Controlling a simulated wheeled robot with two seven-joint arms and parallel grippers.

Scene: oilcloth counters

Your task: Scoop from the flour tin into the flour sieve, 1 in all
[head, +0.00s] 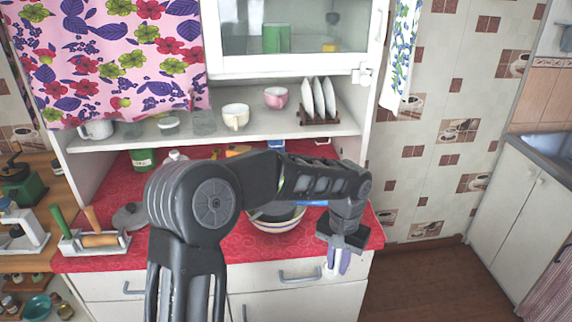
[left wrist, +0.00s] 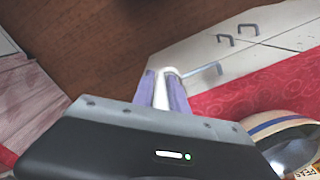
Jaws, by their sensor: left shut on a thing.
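My left gripper (head: 338,262) points down at the counter's front right edge, over the drawer front and floor. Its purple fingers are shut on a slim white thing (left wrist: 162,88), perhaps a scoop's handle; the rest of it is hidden. To its left, a cream striped bowl (head: 278,225) stands on the red oilcloth, partly behind my arm. The bowl's rim shows in the left wrist view (left wrist: 287,124), with something grey inside that may be the sieve. I cannot make out the flour tin; my arm covers part of the counter. My right gripper is not in view.
A shelf (head: 215,135) with cups and a plate rack (head: 319,116) stands above the counter. A utensil holder (head: 95,241) is at the counter's left. A blue thing (head: 313,203) lies behind the bowl. Open floor (head: 430,275) lies to the right.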

